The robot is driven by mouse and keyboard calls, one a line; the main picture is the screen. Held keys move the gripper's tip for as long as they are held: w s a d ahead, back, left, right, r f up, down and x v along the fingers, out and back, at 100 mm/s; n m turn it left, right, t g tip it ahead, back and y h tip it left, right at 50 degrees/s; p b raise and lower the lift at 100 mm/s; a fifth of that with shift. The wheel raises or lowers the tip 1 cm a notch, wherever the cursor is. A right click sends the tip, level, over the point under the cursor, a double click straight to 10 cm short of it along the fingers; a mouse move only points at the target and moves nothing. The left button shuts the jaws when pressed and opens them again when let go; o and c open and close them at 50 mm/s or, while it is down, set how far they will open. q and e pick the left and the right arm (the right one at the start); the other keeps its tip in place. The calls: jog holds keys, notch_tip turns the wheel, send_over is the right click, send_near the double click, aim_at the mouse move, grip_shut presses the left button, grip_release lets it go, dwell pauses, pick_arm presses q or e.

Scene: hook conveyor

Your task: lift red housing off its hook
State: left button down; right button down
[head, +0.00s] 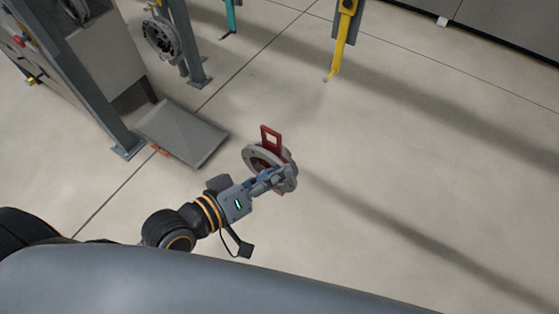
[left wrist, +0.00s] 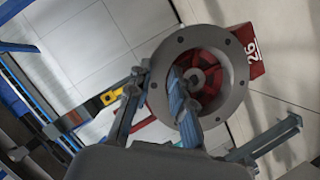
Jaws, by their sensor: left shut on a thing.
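The red housing (head: 283,158) shows in the head view as a grey round flange with a red body and a red rectangular loop (head: 271,138) on top. My left gripper (head: 270,180) is shut on it at its near side. In the left wrist view the housing's grey ring (left wrist: 231,96) surrounds a red inside, and a red block marked 26 sticks out at its right. The blue-padded fingers of my left gripper (left wrist: 184,105) lie across the ring's edge. In the head view no hook touches the housing. My right gripper is in neither view.
A yellow hanger (head: 341,45) hangs at the top, well apart from the housing. A grey tray (head: 185,134) and a steel frame (head: 92,85) stand at the left. Another round grey part (head: 160,38) hangs near the frame. Floor to the right is clear.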

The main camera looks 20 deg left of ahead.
pick_arm(q)
jog(key=shift+s+a+r+p, duration=0.1)
jog(key=shift+s+a+p, duration=0.15)
jog(key=shift+s, duration=0.55)
jog(key=shift+s+a+r+p, duration=0.1)
jog(key=shift+s+a+p, duration=0.2)
jog(key=shift+s, duration=0.5)
jog(key=shift+s+a+r+p, duration=0.1)
jog(key=shift+s+a+p, duration=0.15)
jog(key=shift+s, duration=0.55)
